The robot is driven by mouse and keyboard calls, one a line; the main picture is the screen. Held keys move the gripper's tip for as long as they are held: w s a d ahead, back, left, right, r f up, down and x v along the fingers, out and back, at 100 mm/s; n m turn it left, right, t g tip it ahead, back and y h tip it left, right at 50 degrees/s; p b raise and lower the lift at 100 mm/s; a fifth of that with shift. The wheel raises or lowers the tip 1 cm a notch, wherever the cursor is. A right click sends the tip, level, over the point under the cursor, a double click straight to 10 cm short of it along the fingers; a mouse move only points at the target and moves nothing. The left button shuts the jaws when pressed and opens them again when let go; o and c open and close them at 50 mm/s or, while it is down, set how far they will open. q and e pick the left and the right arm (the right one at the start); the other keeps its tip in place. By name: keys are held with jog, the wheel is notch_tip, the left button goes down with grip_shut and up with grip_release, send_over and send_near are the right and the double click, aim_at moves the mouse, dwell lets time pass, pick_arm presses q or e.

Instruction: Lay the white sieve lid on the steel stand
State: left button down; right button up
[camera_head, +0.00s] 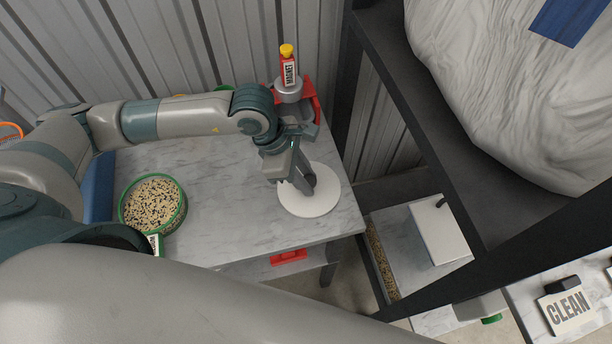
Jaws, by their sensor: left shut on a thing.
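The white sieve lid (318,203) is a flat round disc over the right part of the marble-topped table. My left gripper (299,184) is above it, shut on its raised middle part, which the fingers mostly hide. I cannot tell whether the lid touches anything below. I cannot make out the steel stand for certain; whatever is under the lid is hidden. My right gripper is not in view.
A green-rimmed sieve of mixed grains (153,204) stands on the table's left. A red bottle (289,70) with a yellow cap stands at the back on a grey round piece. A dark shelf frame (395,75) rises at right. The marble tabletop (225,205) between sieve and lid is clear.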

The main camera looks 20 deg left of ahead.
pick_arm(q)
jog(key=shift+f, duration=0.15)
jog(key=c, duration=1.5)
grip_release()
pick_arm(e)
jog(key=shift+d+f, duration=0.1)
pick_arm(q)
jog(key=shift+r, duration=0.25)
jog(key=shift+a+r, duration=0.2)
jog(key=shift+r, duration=0.1)
jog(key=b+v, duration=0.4)
jog(key=v, duration=0.7)
jog(key=shift+s+d+r, duration=0.1)
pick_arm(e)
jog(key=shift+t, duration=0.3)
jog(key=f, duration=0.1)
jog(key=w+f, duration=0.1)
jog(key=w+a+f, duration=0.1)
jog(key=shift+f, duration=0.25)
